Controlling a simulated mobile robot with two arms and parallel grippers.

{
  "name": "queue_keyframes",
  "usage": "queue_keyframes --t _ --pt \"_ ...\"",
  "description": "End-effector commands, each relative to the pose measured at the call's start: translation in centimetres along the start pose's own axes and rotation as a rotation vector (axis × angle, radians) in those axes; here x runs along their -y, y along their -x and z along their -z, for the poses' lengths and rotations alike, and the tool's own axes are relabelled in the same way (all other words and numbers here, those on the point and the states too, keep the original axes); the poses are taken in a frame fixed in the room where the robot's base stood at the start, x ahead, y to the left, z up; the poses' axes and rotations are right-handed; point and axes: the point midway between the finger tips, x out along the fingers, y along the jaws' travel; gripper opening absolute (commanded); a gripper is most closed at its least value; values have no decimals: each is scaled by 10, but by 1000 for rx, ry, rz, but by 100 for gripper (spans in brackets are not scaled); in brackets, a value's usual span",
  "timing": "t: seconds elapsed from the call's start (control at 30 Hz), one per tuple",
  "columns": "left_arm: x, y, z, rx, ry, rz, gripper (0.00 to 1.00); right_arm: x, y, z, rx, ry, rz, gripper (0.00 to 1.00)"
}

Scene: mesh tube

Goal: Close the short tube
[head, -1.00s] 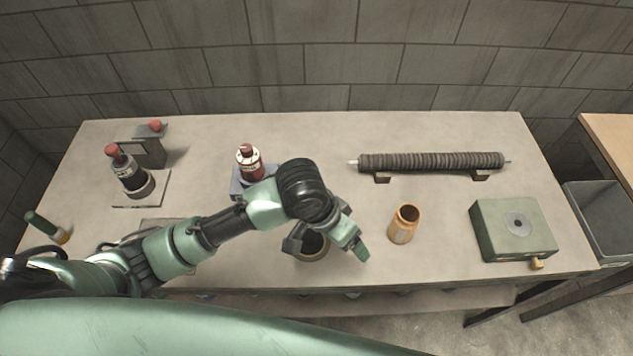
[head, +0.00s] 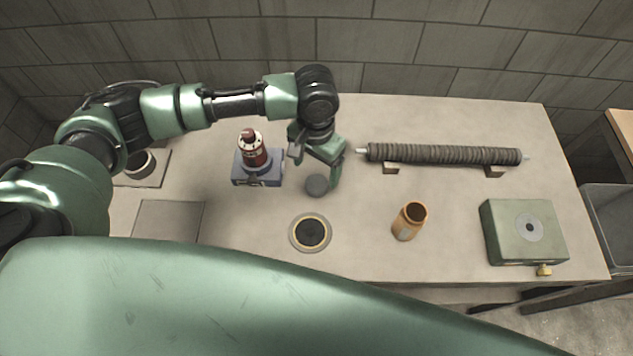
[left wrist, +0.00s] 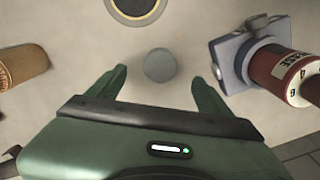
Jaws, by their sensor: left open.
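The short tube is probably the orange-brown open-topped cylinder (head: 405,228), standing on the table right of centre with a dark hollow top. It also shows at the left edge of the left wrist view (left wrist: 22,64). A small round grey disc (head: 317,185), perhaps a cap, lies on the table left of the tube. My left gripper (head: 317,170) is open and empty, pointing down by the disc. In the left wrist view the disc (left wrist: 160,65) sits centred between the open fingertips (left wrist: 160,76), apparently untouched. My right gripper is out of view.
A dark-centred ring (head: 294,232) lies in front of the disc. A ribbed long tube (head: 445,154) rests on supports at the back. A green box (head: 505,250) stands at right.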

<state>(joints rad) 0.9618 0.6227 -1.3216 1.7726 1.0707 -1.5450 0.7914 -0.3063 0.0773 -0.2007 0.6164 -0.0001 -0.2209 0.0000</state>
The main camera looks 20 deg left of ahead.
Motion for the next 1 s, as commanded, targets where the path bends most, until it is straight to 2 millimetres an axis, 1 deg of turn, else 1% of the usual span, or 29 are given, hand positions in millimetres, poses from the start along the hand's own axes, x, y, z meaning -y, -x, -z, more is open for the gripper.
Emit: queue_keyframes --t 0.03,0.13,0.37,0.47,0.63,0.73,0.83,1.0 --pt "0 -6 -1 3 0 1 80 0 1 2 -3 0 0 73" --pt "0 -14 0 2 -2 0 80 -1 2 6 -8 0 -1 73" --pt "0 -15 0 0 -2 0 80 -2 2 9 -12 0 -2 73" --pt "0 -20 0 1 -1 0 80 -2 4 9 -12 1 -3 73" --pt "0 -44 2 4 0 2 80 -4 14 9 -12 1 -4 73" --pt "0 -58 3 2 -1 1 80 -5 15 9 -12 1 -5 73" --pt "0 -66 3 0 -2 1 80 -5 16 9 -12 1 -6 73" --pt "0 -68 3 -1 -2 1 80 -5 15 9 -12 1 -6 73"
